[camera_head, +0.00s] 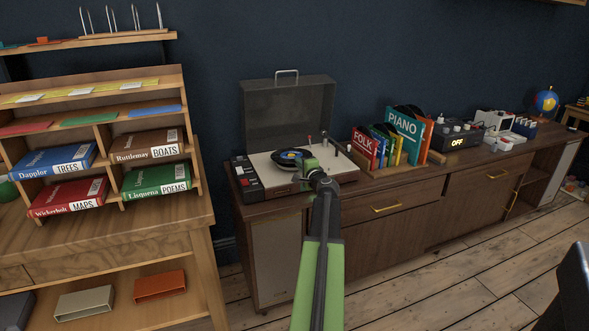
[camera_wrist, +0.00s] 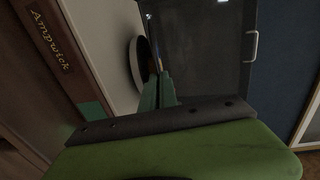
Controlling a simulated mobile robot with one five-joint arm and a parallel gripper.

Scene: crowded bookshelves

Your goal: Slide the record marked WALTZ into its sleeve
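A black record (camera_head: 283,163) with a blue and yellow label lies at the platter of the open record player (camera_head: 258,190). The label's lettering is too small to read, so I cannot confirm WALTZ. My gripper (camera_head: 306,160) is at the record's right edge. In the wrist view the green fingers (camera_wrist: 158,91) reach close to the dark disc and white platter rim (camera_wrist: 133,66). The fingers look close together, but whether they grip the record is unclear. Sleeves stand in a rack to the right, including FOLK (camera_head: 364,149) and PIANO (camera_head: 403,130); no WALTZ sleeve is readable.
The player's raised lid (camera_head: 287,112) stands behind the platter. The floor in front is partly open.

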